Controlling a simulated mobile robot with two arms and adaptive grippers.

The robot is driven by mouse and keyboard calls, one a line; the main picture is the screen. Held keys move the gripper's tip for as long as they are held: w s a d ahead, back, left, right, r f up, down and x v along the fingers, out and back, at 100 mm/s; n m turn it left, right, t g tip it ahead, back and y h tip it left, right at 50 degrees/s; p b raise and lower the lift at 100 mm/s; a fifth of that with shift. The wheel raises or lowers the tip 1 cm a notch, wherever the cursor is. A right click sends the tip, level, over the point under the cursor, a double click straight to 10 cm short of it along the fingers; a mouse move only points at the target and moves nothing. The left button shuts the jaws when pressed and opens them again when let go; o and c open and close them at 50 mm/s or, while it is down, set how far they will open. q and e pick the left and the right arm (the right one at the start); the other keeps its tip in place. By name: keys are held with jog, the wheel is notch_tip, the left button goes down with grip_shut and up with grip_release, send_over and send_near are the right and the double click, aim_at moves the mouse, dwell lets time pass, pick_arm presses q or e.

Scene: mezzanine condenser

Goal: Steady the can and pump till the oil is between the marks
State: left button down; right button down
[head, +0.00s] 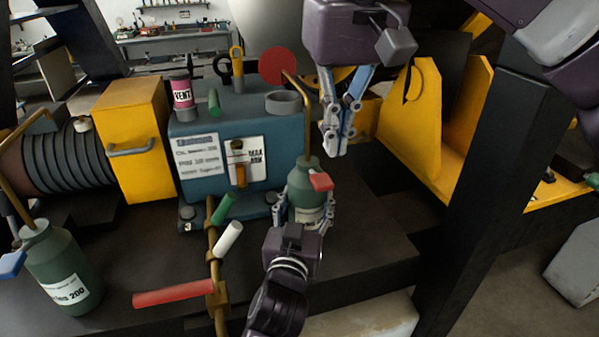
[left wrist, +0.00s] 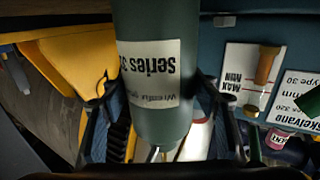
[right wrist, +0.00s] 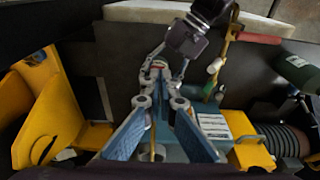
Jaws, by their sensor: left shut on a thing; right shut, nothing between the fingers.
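The green oil can (head: 306,188) stands in front of the right end of the blue housing (head: 260,128). Its red lever (head: 321,181) sticks out to the right and its brass spout (head: 304,95) rises and bends left at the top. My left gripper (head: 306,208) is shut around the can body; the left wrist view shows the can (left wrist: 160,105) between its fingers. My right gripper (head: 334,142) is shut and empty, above the lever, just right of the spout. The MAX/MIN gauge plate (head: 257,158) is on the housing front; its oil level is too small to read.
A second green can (head: 65,268) with a blue lever stands at the left. A brass pipe (head: 212,250) with red, white and green handles stands left of my left arm. A grey round opening (head: 284,101) tops the housing. A dark post (head: 480,170) stands right.

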aim_at(323, 181)
pick_arm(q)
jog(key=shift+a, duration=0.1)
pick_arm(e)
jog(key=shift+g, duration=0.4)
jog(key=w, duration=0.4)
jog(key=shift+w+a+f, duration=0.1)
jog(key=shift+a+f, duration=0.3)
jog(key=shift+f, duration=0.1)
jog(key=shift+w+a+f, duration=0.1)
jog(key=shift+w+f, duration=0.05)
jog(key=shift+f, duration=1.55)
jog(key=shift+w+f, duration=0.15)
jog(key=shift+f, duration=1.55)
jog(key=shift+f, duration=0.1)
